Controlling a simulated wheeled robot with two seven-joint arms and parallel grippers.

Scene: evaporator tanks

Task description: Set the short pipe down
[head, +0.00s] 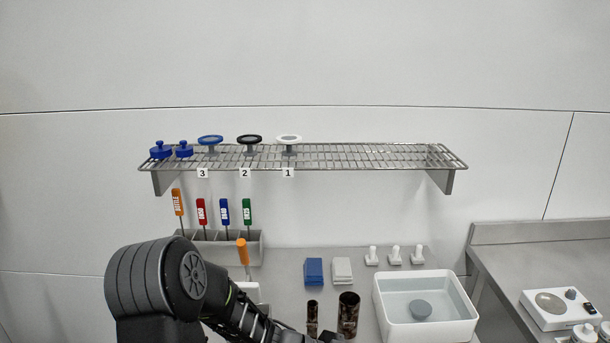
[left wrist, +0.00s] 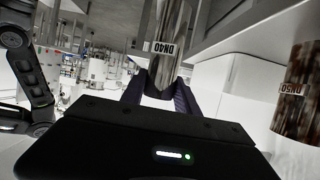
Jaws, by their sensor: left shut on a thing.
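My left gripper (left wrist: 160,95) is shut on a metal pipe with a white label, the short pipe (left wrist: 165,50), which shows between its fingers in the left wrist view. A second, rust-brown labelled pipe (left wrist: 299,95) is apart from it at the right of that view. In the head view, a narrow dark pipe (head: 312,318) and a wider, taller-looking one (head: 348,312) are upright side by side at the bottom. My left gripper (head: 328,338) is at their feet, partly cut off by the frame; I cannot tell there which pipe it holds. My right gripper is not in view.
A white basin (head: 427,327) stands right of the pipes. Blue (head: 314,271) and white (head: 342,270) blocks and several white fittings (head: 395,255) are behind. A tool holder (head: 253,249) is at the left. A wire shelf (head: 370,156) hangs above.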

